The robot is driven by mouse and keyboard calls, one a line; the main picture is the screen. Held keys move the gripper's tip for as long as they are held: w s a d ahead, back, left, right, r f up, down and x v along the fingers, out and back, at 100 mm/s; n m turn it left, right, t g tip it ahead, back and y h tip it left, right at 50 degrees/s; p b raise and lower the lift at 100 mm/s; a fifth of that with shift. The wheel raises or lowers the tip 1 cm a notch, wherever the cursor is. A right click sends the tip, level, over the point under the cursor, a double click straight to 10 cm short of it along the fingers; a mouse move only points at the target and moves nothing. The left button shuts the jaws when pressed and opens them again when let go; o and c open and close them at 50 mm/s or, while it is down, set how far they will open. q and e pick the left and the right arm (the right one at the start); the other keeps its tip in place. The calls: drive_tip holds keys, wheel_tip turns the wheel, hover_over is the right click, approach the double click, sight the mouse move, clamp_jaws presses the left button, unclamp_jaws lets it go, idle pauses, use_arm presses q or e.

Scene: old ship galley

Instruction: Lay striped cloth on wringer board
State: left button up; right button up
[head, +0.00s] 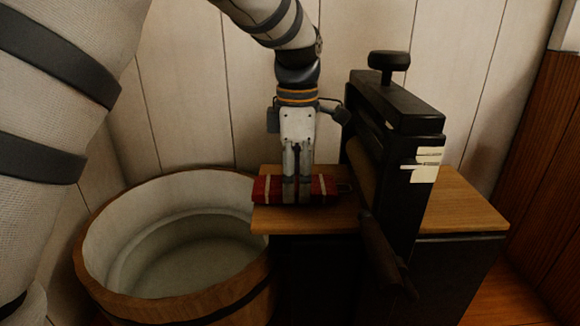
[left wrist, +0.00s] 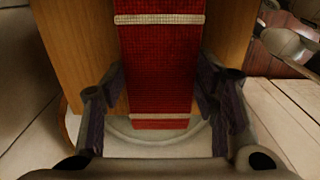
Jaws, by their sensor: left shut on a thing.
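The striped cloth (head: 322,191), red with pale bands, lies along the left part of the wooden wringer board (head: 292,222), beside the rollers. My left gripper (head: 297,200) points straight down and is shut on the cloth at board level. In the left wrist view the cloth (left wrist: 160,65) runs between the two fingers (left wrist: 163,100), with the board (left wrist: 62,50) on both sides. The black wringer (head: 395,110) stands across the board, right of the cloth. My right gripper does not show.
A round wooden tub (head: 88,262) with a pale inside stands left of the board, its rim close to the board's end. The wringer's crank handle (head: 385,245) sticks out in front. A panelled wall (head: 200,100) is close behind. The board right of the wringer is bare.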

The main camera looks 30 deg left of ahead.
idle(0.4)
use_arm(q)
drive_tip(key=o, duration=1.3)
drive_tip(key=shift+c, duration=0.2)
